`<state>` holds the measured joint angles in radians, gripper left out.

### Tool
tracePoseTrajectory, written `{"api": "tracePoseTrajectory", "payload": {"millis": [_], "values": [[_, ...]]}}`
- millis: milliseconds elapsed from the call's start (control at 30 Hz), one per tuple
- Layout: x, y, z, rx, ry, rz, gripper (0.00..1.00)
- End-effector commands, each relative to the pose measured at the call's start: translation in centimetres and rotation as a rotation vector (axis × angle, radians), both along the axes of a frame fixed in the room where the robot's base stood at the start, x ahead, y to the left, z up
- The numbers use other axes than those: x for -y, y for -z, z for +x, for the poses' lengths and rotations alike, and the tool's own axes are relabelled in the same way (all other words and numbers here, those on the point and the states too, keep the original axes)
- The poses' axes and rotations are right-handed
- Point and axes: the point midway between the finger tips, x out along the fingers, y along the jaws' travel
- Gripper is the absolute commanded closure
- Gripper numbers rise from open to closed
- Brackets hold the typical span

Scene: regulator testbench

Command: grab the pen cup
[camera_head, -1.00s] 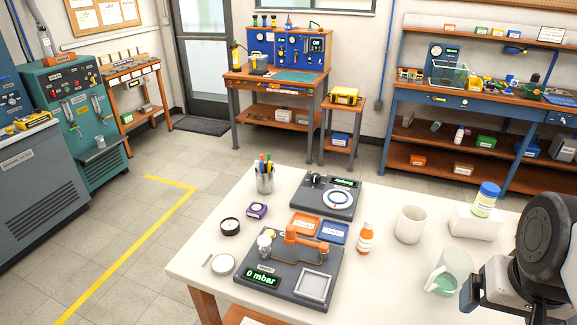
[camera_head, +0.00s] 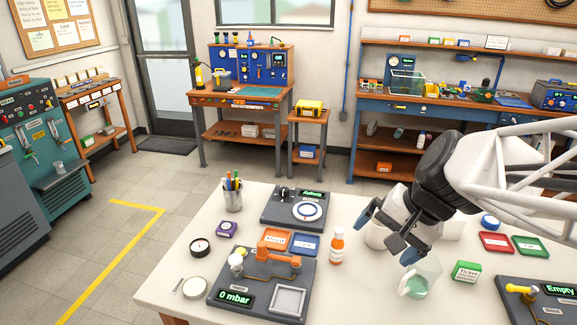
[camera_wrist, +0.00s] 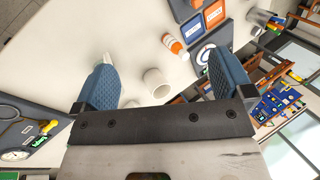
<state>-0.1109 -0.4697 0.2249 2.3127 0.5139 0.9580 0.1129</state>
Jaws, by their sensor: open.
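The pen cup (camera_head: 233,201) is a grey metal cup holding several coloured pens. It stands upright at the back left of the white table in the head view. In the wrist view it shows at the upper right edge (camera_wrist: 259,19). My gripper (camera_head: 380,231) is open and empty, above the right half of the table and well to the right of the pen cup. Its two blue fingers show in the wrist view (camera_wrist: 160,80), with a white mug (camera_wrist: 156,83) below and between them. In the head view the gripper partly hides that mug (camera_head: 376,236).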

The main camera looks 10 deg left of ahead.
Motion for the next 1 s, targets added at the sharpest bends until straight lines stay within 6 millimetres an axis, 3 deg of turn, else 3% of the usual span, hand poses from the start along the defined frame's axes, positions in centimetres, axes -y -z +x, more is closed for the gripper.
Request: {"api": "tracePoseTrajectory", "payload": {"millis": [533,767,1000], "values": [[-17.5,0.7,14.2,-0.328,0.294,0.55,0.01],[-24.7,2.3,19.9,-0.49,0.436,0.755,0.01],[-31.9,5.3,25.3,-0.665,0.596,0.952,0.01]]}}
